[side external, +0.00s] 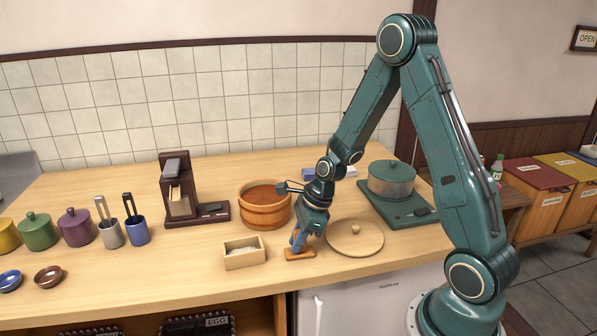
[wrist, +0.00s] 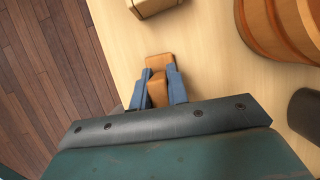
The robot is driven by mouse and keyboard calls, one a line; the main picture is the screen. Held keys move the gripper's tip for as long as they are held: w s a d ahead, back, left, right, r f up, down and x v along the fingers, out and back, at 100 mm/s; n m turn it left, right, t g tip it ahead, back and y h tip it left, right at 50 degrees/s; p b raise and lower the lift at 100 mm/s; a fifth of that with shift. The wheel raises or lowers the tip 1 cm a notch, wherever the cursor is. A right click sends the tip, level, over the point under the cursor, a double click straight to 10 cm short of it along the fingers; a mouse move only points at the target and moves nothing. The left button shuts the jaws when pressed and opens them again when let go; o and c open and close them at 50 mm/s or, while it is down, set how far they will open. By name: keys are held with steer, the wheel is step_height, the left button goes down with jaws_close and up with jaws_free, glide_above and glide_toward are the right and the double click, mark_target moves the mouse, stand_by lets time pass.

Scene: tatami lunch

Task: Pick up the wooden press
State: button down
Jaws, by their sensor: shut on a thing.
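The wooden press (side external: 300,255) is a small orange-brown block near the front edge of the counter. In the wrist view the press (wrist: 158,64) shows between the blue fingers, with a raised block on a flat base. My gripper (side external: 298,244) points down at it. In the wrist view my gripper (wrist: 158,88) is shut on the raised part, one finger on each side. The press appears to be at the counter surface; I cannot tell whether it is lifted. Its near end is hidden by my gripper.
A small wooden box (side external: 244,258) with white contents stands left of the press. A round wooden lid (side external: 355,238) lies right of it. A wooden tub (side external: 264,216) is behind. A green pot (side external: 391,182) stands at back right. The counter's front edge is close.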

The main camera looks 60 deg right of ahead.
mark_target(297, 231)
steer(key=shift+r, duration=0.1)
step_height(297, 231, up, 20)
stand_by(0.9)
stand_by(0.3)
steer(key=c, duration=1.9)
jaws_free()
jaws_close()
steer(key=w+a+f+n, duration=0.1)
steer(key=w+a+f, duration=0.7)
steer(key=w+f, duration=0.2)
steer(key=shift+w+a, duration=0.4)
steer(key=shift+w, duration=0.05)
steer(key=shift+f, duration=0.25)
